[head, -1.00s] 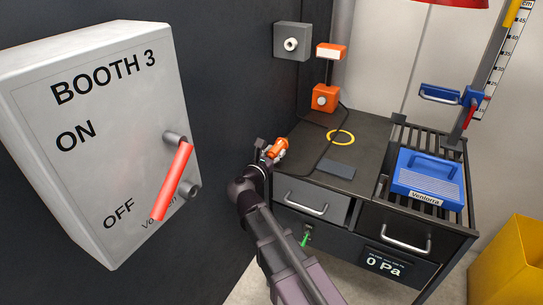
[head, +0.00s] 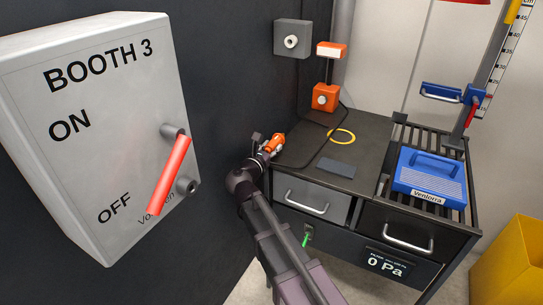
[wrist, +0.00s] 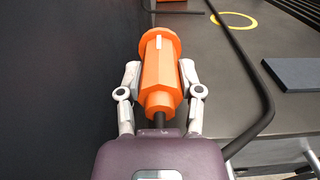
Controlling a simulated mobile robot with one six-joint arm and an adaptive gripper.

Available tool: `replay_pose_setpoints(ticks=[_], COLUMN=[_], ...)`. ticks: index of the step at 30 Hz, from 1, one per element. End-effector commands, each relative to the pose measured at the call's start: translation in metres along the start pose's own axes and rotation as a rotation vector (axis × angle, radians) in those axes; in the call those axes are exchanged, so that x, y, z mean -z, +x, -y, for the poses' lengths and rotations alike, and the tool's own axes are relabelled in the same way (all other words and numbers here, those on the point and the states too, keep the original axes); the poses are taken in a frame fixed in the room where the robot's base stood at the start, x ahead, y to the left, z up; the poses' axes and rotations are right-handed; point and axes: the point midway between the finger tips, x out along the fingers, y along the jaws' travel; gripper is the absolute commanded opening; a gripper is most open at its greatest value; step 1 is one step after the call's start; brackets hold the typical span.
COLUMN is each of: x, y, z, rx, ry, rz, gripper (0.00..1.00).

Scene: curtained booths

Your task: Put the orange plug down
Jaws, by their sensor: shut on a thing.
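My gripper (wrist: 160,78) is shut on the orange plug (wrist: 158,92), with one finger on each side of its body. The plug's wide round end points away from me in the wrist view. In the head view the orange plug (head: 273,143) is at the left edge of the dark bench top (head: 375,135), beside the dark wall. I cannot tell whether it touches the bench. A black cable (wrist: 240,65) runs over the bench to the right of the plug.
A yellow ring (head: 341,136) and a dark flat pad (head: 337,168) lie on the bench. A blue Venlorra unit (head: 430,178) sits on the slatted right side. Bare bench lies around the ring.

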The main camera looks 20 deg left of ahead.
Motion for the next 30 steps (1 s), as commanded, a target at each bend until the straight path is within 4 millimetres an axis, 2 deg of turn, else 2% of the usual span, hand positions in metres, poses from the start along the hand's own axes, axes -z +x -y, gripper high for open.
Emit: replay_pose_setpoints(ticks=[1,7,25,26,27,29,30], x=[0.009,0.022,0.027,0.026,0.026,0.026,0.026], y=[0.0,0.0,0.0,0.0,0.0,0.0,0.0], z=[0.0,0.0,0.0,0.0,0.0,0.0,0.0], rx=[0.0,0.0,0.0,0.0,0.0,0.0,0.0], ry=[0.0,0.0,0.0,0.0,0.0,0.0,0.0], rz=[0.0,0.0,0.0,0.0,0.0,0.0,0.0], gripper=[0.0,0.0,0.0,0.53,0.65,0.82,0.82])
